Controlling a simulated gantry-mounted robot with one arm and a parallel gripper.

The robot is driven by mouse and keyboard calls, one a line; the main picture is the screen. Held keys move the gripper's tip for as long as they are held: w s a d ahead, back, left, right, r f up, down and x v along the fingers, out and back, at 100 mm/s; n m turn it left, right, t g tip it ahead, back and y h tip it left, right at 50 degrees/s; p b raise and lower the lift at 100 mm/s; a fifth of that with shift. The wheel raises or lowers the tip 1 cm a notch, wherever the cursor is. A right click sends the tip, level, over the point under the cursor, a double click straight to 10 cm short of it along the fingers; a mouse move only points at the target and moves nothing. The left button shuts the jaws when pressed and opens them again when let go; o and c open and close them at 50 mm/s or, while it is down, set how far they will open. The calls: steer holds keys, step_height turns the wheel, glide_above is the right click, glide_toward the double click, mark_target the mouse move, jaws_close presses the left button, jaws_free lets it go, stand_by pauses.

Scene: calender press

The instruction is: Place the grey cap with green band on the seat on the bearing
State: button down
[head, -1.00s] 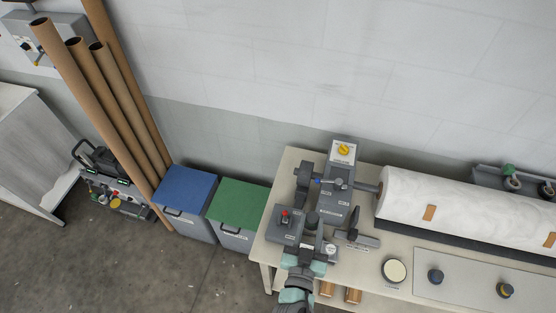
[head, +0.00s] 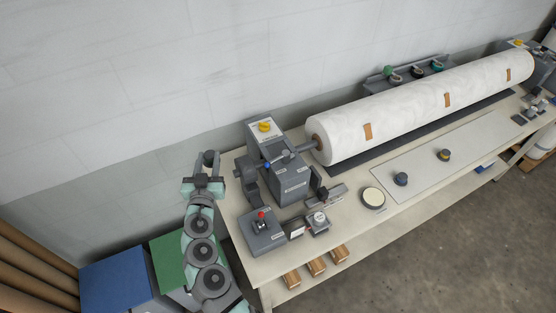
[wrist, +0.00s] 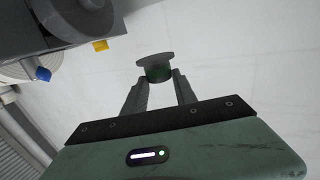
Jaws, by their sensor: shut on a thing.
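My gripper (wrist: 157,92) is shut on the grey cap with green band (wrist: 155,68), seen in the wrist view between the fingertips. The cap's wide grey flange faces away from my gripper, and the green band shows dimly between the fingers. In the head view my gripper (head: 206,160) is raised at the left of the grey bearing housing (head: 290,178), apart from it. The cap is too small to make out there. The housing also shows at the upper left of the wrist view (wrist: 75,22). I cannot clearly make out the seat.
A white roll (head: 420,105) runs right from the housing. Caps with blue (head: 401,179) and yellow (head: 444,155) bands sit on a pale mat (head: 420,190). Wall space behind is clear.

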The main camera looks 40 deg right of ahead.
steer(key=w+d+r+m+g+h+b, duration=0.25)
steer(key=d+g+b, duration=0.2)
steer(key=d, duration=0.35)
step_height(320, 180, up, 12)
steer(key=m+g+h+b, duration=0.4)
steer(key=m+g+b, duration=0.4)
steer(key=g+b, duration=0.4)
glide_above(273, 153)
steer(key=t, duration=0.2)
steer(key=shift+g, duration=0.25)
step_height(273, 153, down, 15)
steer(key=shift+s+f+b, duration=0.1)
steer(key=shift+f+b, duration=0.05)
steer(key=shift+b, duration=0.45)
steer(key=shift+f+b, duration=0.3)
steer(key=shift+f, duration=2)
steer(key=shift+f, duration=0.15)
steer(key=c, duration=1.3)
jaws_free()
